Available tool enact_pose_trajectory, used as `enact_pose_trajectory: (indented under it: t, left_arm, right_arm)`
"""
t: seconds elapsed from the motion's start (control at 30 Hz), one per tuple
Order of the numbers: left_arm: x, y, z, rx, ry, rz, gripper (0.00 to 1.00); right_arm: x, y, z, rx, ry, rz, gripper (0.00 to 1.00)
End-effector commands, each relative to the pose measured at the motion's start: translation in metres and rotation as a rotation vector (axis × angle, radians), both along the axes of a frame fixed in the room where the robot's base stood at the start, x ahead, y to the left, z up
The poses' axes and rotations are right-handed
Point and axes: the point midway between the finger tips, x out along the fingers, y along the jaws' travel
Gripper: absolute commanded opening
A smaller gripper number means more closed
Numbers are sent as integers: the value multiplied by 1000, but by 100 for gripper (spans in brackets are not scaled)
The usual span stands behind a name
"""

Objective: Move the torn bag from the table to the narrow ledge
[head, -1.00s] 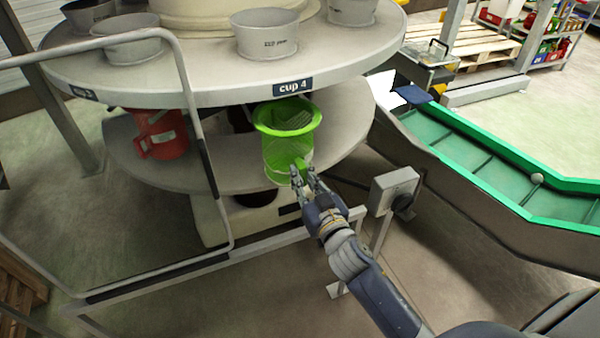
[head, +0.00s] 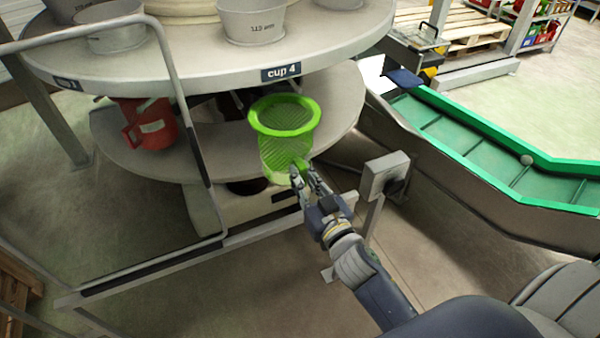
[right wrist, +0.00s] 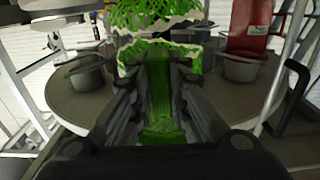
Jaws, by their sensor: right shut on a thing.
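My right gripper (head: 306,178) is shut on a green mesh holder (head: 283,112), gripping its near lower side. The holder is upright, round and open-topped with a flared rim, in front of the lower disc of the carousel. In the right wrist view, green mesh (right wrist: 155,14) shows beyond the fingers, with a green part (right wrist: 160,85) between them. I cannot make out a torn bag or a narrow ledge for sure. My left gripper is not in view.
A two-level carousel (head: 335,38) with grey cups (head: 252,20) and a "cup 4" label stands ahead. A red jug (head: 150,124) sits on its lower disc. A metal rail stands left, a grey box on a post (head: 383,176) right, and a green conveyor (head: 470,150) beyond.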

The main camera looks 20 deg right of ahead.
Motion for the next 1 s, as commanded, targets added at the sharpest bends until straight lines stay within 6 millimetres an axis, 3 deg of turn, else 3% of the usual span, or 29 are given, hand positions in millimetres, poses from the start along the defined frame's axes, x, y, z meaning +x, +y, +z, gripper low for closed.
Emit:
enact_pose_trajectory:
  t: [0.7,1.0]
  left_arm:
    - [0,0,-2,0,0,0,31]
    - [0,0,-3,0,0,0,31]
  right_arm:
    - [-36,-1,0,1,0,0,0]
    - [-41,-2,1,0,-1,0,0]
